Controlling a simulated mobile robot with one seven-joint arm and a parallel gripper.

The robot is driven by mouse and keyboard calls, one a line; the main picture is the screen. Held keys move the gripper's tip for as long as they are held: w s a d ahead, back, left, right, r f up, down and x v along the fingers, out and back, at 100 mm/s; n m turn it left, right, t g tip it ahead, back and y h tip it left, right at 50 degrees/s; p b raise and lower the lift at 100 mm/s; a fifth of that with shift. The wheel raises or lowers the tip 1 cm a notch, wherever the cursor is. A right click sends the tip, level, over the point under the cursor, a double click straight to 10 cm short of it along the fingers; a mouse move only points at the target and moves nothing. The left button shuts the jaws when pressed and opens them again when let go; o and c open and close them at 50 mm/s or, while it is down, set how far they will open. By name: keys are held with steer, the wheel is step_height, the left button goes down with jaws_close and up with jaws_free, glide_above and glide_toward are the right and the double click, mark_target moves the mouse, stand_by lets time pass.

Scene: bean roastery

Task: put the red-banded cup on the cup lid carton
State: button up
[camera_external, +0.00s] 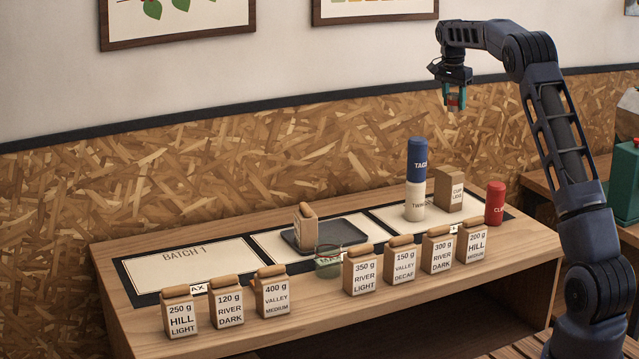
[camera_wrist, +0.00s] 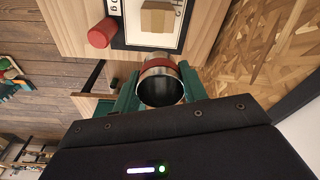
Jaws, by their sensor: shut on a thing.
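My gripper (camera_external: 454,100) is raised high above the right part of the table. It is shut on the red-banded cup (camera_wrist: 160,82), a metal cup with a red band. In the wrist view its open mouth faces the camera between the green fingers; in the external view only a small part of the cup (camera_external: 454,103) shows. The cup lid carton (camera_external: 450,189) is a small brown box at the back right of the table, below my gripper. It also shows in the wrist view (camera_wrist: 156,18), beyond the cup and apart from it.
A blue canister (camera_external: 416,160) stands on a white one (camera_external: 415,201), left of the carton. A red canister (camera_external: 495,203) stands to its right. Several labelled bags line the front edge. A dark tray (camera_external: 345,232) and a green glass jar (camera_external: 328,262) are mid-table.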

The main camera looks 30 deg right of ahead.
mark_target(451, 170)
step_height(451, 170, down, 19)
steer(key=shift+r, duration=0.2)
stand_by(0.4)
steer(key=shift+f, duration=0.15)
steer(key=o, duration=0.9)
steer(key=shift+o, duration=0.2)
